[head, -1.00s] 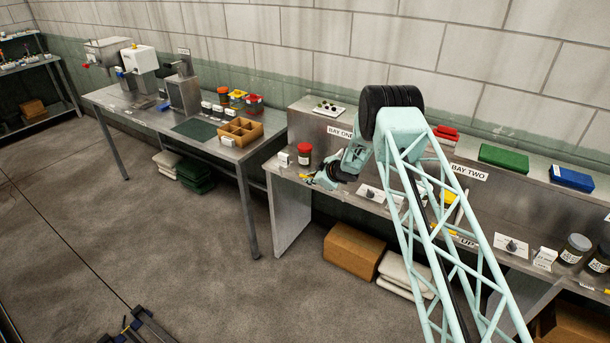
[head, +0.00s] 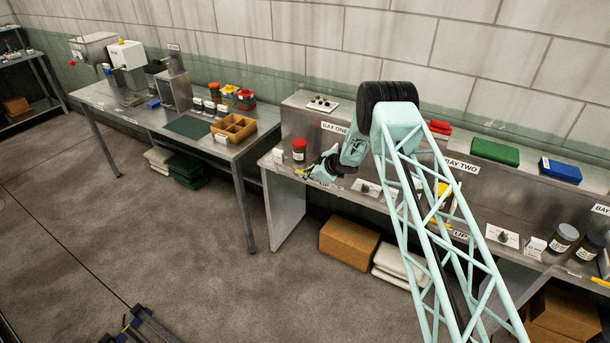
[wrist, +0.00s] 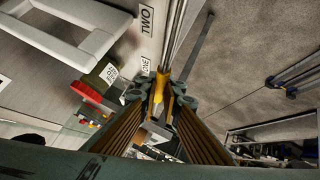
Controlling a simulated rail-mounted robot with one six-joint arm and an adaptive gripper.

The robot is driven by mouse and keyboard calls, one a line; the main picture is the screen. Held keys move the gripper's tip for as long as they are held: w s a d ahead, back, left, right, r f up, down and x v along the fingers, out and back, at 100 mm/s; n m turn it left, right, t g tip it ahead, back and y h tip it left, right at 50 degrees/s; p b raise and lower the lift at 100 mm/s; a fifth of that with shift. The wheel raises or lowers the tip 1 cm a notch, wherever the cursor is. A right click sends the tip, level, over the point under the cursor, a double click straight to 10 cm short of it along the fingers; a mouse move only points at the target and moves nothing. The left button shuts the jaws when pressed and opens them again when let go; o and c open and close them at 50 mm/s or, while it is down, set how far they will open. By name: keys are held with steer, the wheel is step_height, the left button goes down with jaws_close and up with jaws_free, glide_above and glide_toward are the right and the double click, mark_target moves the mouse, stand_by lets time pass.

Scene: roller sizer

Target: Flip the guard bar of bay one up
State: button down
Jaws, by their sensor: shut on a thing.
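The bay one sign (head: 336,127) is on the left of the steel bench. My gripper (head: 318,172) is low in front of bay one, at the bench's front edge. A small yellow piece (head: 301,172) shows just left of it. In the wrist view my gripper (wrist: 160,98) is shut on the yellow grip of the guard bar (wrist: 161,86). A bare metal rod runs from the grip to the top of that view. In the head view my wrist hides most of the bar.
A red-lidded jar (head: 299,150) stands close behind my gripper. Bay two (head: 461,165), with a yellow upright piece (head: 442,200), is to the right. A cardboard box (head: 348,242) lies under the bench. A side table (head: 150,112) stands left, with open floor before it.

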steer(key=shift+w+r, duration=0.1)
steer(key=shift+r, duration=0.05)
steer(key=c, duration=2.8)
jaws_free()
steer(key=shift+v, duration=5.95)
